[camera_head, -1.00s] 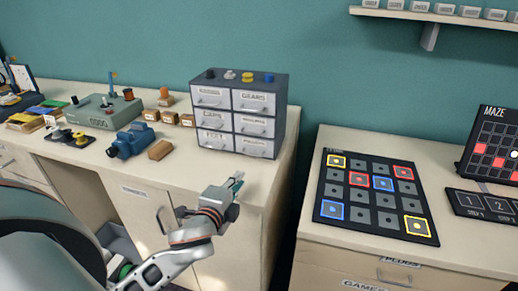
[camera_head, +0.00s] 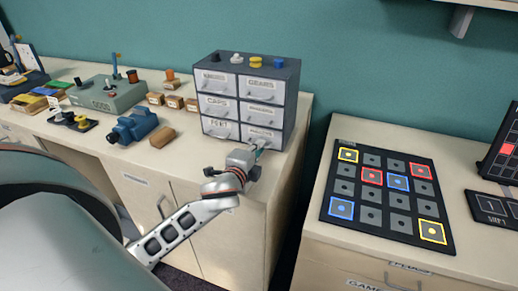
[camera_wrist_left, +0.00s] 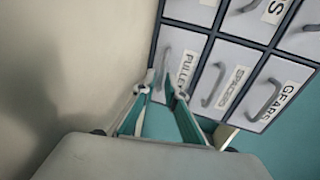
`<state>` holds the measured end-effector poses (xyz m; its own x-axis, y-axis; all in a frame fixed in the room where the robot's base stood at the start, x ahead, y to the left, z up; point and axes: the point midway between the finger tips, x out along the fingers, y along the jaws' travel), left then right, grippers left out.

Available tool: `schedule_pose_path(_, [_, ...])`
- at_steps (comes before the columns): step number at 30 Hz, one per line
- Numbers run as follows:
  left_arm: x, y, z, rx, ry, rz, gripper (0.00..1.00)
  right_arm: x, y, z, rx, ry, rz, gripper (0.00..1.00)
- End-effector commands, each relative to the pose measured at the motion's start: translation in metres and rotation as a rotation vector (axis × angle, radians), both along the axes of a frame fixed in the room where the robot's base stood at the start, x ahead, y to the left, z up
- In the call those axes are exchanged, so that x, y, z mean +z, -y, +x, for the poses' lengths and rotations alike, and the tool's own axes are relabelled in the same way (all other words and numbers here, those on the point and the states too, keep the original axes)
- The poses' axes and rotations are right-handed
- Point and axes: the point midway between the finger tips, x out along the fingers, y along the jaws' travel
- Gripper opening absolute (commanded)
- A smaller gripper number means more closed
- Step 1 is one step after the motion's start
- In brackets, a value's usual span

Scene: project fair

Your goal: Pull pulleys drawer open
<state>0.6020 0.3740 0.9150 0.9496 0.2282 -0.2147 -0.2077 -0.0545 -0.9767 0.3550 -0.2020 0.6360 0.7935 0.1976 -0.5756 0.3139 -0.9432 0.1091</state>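The small grey drawer cabinet (camera_head: 291,95) stands on the left counter. Its pulleys drawer (camera_head: 262,135) is at the bottom right and looks shut. The left wrist view shows the drawer's PULLEYS label (camera_wrist_left: 187,67) and its curved grey handle (camera_wrist_left: 164,73) close up. My left gripper (camera_head: 257,151) is in front of this drawer. In the left wrist view its two teal fingers (camera_wrist_left: 164,90) are apart, with the handle's lower end between or just beyond the tips. I cannot tell whether they touch it. My right gripper is not in view.
A blue camera-like device (camera_head: 132,126) and a small brown block (camera_head: 162,137) lie left of the cabinet. Several knobs sit on the cabinet top. A black board with coloured squares (camera_head: 385,236) lies on the right counter, across a gap.

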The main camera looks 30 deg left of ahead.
Motion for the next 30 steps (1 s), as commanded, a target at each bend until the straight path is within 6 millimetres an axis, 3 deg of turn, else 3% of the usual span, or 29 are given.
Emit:
schedule_pose_path(9, [-0.001,-0.001,0.004,-0.001,-0.001,-0.001,0.12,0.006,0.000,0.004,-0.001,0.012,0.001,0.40])
schedule_pose_path(12, [-0.001,-0.001,0.004,-0.001,-0.001,-0.001,0.00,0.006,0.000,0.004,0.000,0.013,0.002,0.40])
schedule_pose_path(20, [0.000,0.001,0.000,-0.001,-0.001,-0.001,0.00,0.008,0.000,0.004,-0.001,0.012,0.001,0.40])
schedule_pose_path(30, [-0.001,0.015,-0.057,-0.002,-0.007,-0.005,0.00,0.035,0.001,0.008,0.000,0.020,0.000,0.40])
